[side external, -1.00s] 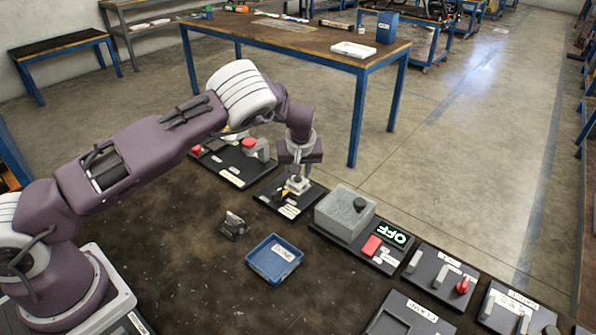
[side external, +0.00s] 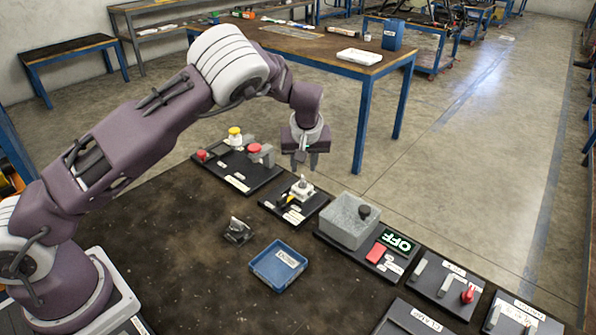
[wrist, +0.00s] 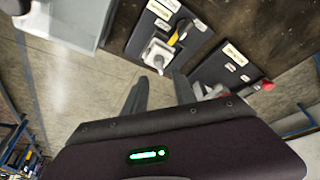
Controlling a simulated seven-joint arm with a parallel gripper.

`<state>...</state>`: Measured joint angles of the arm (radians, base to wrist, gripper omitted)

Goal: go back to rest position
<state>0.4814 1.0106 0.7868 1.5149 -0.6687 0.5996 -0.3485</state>
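My gripper (side external: 304,160) hangs in the air above a black panel (side external: 268,206) that carries a white switch block (side external: 302,188) with a small knob on top. The fingers point down, stand apart and hold nothing. In the wrist view the two fingers of my gripper (wrist: 160,90) show a gap between them, and the white switch block (wrist: 158,54) lies below and beyond the fingertips. A yellow part (wrist: 181,31) sits beside the switch block on the same panel.
A panel with red and yellow buttons (side external: 255,149) lies left of the switch panel. A grey box (side external: 345,222) and a green OFF display (side external: 398,243) are to the right. A blue tray (side external: 262,268) and a small grey metal part (side external: 238,230) lie on the dark table.

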